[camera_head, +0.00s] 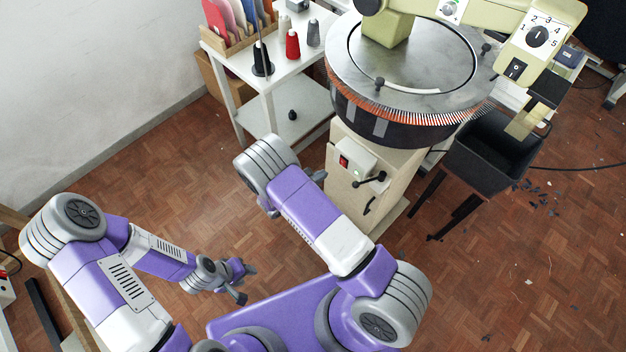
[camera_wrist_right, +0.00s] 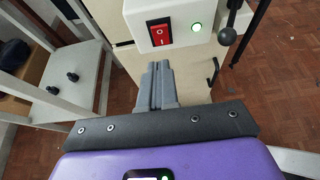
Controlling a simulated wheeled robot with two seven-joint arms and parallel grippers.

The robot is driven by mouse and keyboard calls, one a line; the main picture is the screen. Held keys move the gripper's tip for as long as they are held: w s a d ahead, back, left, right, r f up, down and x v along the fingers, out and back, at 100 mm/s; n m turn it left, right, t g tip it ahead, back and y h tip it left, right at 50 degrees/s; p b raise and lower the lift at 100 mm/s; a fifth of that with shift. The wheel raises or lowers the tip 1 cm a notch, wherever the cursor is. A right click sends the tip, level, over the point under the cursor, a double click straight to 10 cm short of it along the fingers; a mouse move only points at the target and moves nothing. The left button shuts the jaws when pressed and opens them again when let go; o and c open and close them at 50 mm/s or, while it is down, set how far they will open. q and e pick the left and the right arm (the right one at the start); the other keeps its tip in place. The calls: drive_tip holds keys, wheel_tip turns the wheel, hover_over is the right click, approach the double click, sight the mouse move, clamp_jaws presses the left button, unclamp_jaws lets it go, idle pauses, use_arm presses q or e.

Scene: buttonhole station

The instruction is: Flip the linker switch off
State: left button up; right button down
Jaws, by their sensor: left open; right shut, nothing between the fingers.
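The linker (camera_head: 405,65) is a large round machine with a ring of orange-tipped points, on a cream pedestal. A white switch box (camera_head: 356,158) on the pedestal carries a red rocker switch (camera_head: 343,161) and a lit green lamp. In the right wrist view the red rocker switch (camera_wrist_right: 159,32) has white marks, and the green lamp (camera_wrist_right: 197,27) glows. I cannot tell which side of the rocker is pressed. My right gripper (camera_wrist_right: 157,66) is shut and empty, just below the switch box, seemingly apart from it. My left gripper (camera_head: 246,283) is open and empty above the floor.
A black-knobbed lever (camera_head: 369,181) juts from the box's right side, with a handle below. A white side table (camera_head: 270,75) with yarn cones (camera_head: 292,44) stands left of the linker. A black bin (camera_head: 497,148) stands right. Parquet floor is open at lower right.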

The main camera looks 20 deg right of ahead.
sight(341, 161)
drive_tip(key=x, duration=0.4)
drive_tip(key=r+b+x, duration=0.1)
drive_tip(key=x, duration=0.1)
drive_tip(key=shift+w+d+r, duration=0.1)
drive_tip(key=shift+w+d, duration=0.05)
drive_tip(key=shift+d, duration=0.15)
use_arm(q)
drive_tip(key=shift+f, duration=0.8)
use_arm(e)
drive_tip(key=shift+w+d+r, duration=0.15)
drive_tip(key=shift+w+d, duration=0.15)
drive_tip(key=shift+d, duration=0.35)
